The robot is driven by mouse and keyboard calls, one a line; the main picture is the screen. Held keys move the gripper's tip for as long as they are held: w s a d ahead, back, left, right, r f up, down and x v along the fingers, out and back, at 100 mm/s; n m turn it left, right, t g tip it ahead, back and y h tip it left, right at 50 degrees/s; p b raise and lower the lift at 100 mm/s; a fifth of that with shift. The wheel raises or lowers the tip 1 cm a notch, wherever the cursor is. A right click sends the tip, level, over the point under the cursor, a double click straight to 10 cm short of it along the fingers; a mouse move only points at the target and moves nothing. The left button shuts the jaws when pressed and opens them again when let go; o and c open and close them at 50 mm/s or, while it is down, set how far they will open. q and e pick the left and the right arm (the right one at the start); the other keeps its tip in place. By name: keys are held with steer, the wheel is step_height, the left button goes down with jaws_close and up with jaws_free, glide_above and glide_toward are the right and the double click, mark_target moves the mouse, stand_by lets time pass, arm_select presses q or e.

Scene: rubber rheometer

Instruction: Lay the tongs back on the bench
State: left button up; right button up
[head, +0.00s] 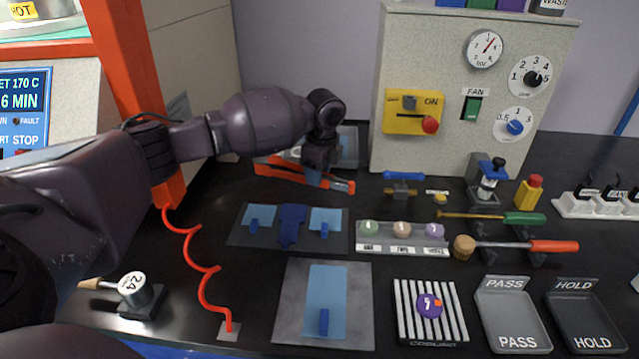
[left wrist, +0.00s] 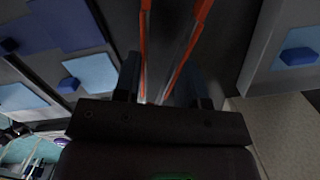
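My right gripper is not in view.
A dark mat (head: 240,239) with blue pieces lies in front of the tongs, and a grey plate (head: 286,315) with a blue sheet is nearer. A small rack (head: 373,245) of discs stands right of the mat. The red frame post (head: 125,60) and coiled red cord (head: 190,250) are at left.

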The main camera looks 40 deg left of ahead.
mark_target(317, 193)
arm_select(q)
step_height(317, 193, down, 3)
steer(key=shift+f, duration=0.15)
steer(key=o, duration=0.5)
steer(key=shift+c, duration=0.2)
steer(key=shift+o, duration=0.3)
step_height(317, 193, up, 12)
steer(key=d+p, duration=0.1)
steer(key=p, duration=0.1)
steer(key=shift+d, duration=0.15)
